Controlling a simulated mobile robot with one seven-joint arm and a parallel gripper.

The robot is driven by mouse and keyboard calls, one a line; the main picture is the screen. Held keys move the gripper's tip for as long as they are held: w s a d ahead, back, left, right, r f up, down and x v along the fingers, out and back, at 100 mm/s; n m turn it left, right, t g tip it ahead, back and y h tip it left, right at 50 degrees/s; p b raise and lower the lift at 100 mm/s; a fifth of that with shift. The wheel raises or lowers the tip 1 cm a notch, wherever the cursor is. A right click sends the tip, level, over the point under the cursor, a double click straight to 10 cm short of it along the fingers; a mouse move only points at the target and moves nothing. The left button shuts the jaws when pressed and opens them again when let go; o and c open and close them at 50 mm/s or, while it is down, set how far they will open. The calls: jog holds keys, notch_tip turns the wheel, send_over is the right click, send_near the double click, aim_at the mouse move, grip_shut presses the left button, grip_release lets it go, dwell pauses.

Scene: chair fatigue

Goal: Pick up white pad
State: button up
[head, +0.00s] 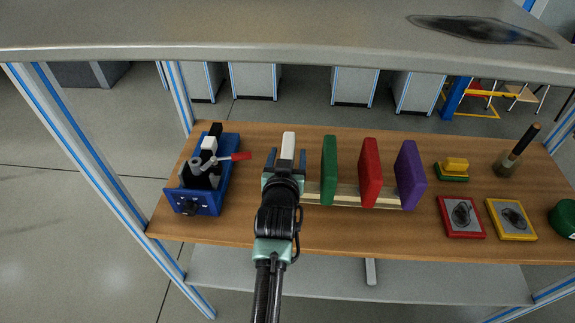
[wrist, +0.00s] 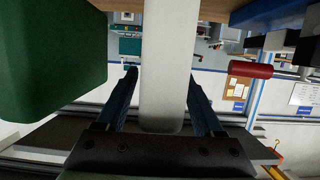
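The white pad (head: 288,146) stands upright at the left end of the pale rack (head: 340,193) on the table. In the wrist view the white pad (wrist: 165,70) lies between my two fingers. My gripper (head: 285,168) is around it from the front. The fingers also show in the wrist view (wrist: 162,78), set apart on either side of the pad. A narrow gap shows along part of their length; contact at the tips is hard to judge. The pad's lower part is hidden by my gripper in the head view.
Green (head: 329,170), red (head: 370,172) and purple (head: 410,175) pads stand to the right. A blue vise (head: 196,200) with a red handle stands to the left. A grey shelf (head: 250,38) spans above the table.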

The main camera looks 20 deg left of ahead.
grip_shut()
jog(key=shift+r, duration=0.1)
dwell(0.3)
